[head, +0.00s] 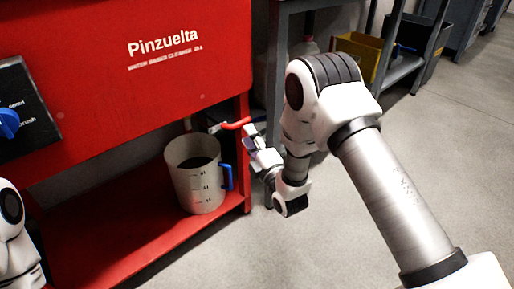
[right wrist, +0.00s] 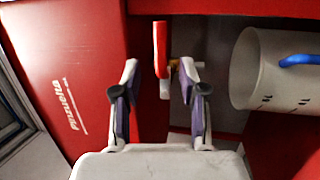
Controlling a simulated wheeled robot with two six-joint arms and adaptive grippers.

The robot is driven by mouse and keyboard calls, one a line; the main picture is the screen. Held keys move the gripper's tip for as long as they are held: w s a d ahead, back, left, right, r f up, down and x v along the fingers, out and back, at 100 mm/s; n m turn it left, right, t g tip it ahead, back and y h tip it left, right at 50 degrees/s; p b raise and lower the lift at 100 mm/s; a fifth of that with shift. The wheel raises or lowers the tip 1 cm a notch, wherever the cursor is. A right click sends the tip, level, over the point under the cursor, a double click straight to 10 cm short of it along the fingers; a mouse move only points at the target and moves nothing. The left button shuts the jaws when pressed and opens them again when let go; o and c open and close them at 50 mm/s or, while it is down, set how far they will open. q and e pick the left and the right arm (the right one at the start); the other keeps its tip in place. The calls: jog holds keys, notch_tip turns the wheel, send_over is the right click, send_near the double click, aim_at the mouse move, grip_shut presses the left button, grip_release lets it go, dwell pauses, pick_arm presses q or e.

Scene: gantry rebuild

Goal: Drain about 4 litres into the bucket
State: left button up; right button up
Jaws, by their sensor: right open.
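The bucket (head: 198,186) is a pale, graduated container with a blue handle. It stands upright on the red lower shelf under the red cleaner tank, and it shows in the right wrist view (right wrist: 262,72) at the right. Its inside looks dark in the head view; I cannot tell liquid from shadow. A drain valve with a red lever (head: 237,123) sits above and right of the bucket. My right gripper (head: 257,143) is open beside the lever. In the right wrist view the lever (right wrist: 160,48) lies ahead of the open fingers (right wrist: 160,88), not gripped. My left gripper is out of view.
The red tank (head: 110,70) marked Pinzuelta overhangs the shelf (head: 120,232). A control panel with a blue knob (head: 8,122) is at the left. A grey bench (head: 402,68) with a yellow bin (head: 358,55) stands behind. The floor at right is clear.

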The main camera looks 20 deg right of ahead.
jog(key=v, duration=0.5)
jog(key=shift+s, duration=0.3)
jog(key=shift+f, duration=0.1)
